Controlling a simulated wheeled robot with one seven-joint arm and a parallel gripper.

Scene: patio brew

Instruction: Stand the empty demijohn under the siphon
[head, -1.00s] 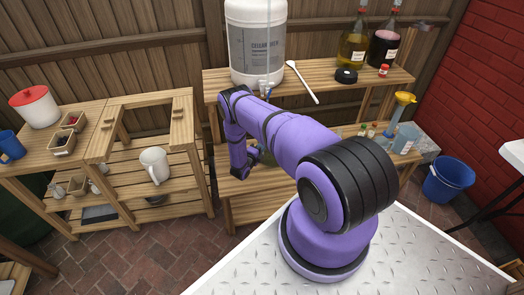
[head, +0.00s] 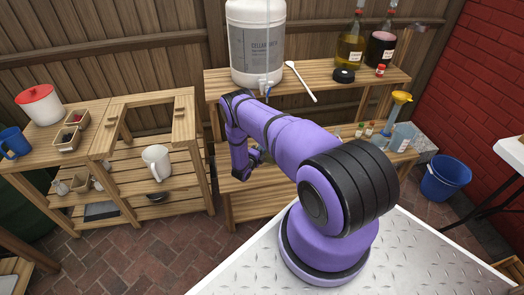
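A large white fermenter (head: 256,45) stands on the upper shelf of the back bench. A clear tube runs down its front and a small tap (head: 263,86) sits at its base; I take these as the siphon. My gripper (head: 256,158) is small and dark, low in front of the bench's lower shelf, below and slightly left of the tap. My arm hides part of that shelf. I cannot tell whether the fingers are open or shut. No empty demijohn is clearly visible. A yellow-filled demijohn (head: 350,45) and a dark red one (head: 381,48) stand on the upper shelf at right.
A white spoon (head: 301,82) and a black round item (head: 344,75) lie on the upper shelf. A yellow funnel (head: 401,97) and small bottles stand lower right. A blue bucket (head: 445,178) stands on the floor.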

